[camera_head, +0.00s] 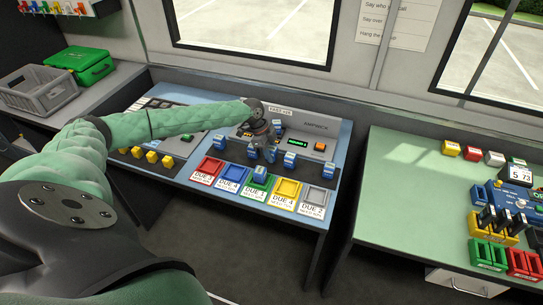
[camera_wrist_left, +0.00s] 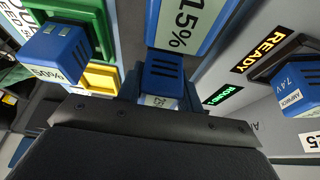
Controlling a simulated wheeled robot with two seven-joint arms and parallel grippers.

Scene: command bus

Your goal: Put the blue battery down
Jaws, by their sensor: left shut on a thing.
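My left gripper (camera_head: 262,146) is shut on a blue battery, low over the charger bench among the standing blue batteries. In the head view the gripper and its neighbours crowd together, so the held battery's outline is hard to separate. I cannot tell whether the held battery touches the surface below. Another blue battery (camera_head: 260,173) stands in the green tray (camera_head: 256,188). My right gripper is not in view.
Red (camera_head: 207,169), blue (camera_head: 233,176), yellow (camera_head: 286,189) and grey (camera_head: 316,197) trays flank the green one along the front edge. Blue batteries stand close by, left (camera_head: 219,142) and right (camera_head: 289,160). A green-topped table (camera_head: 395,190) is at right, across a gap.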

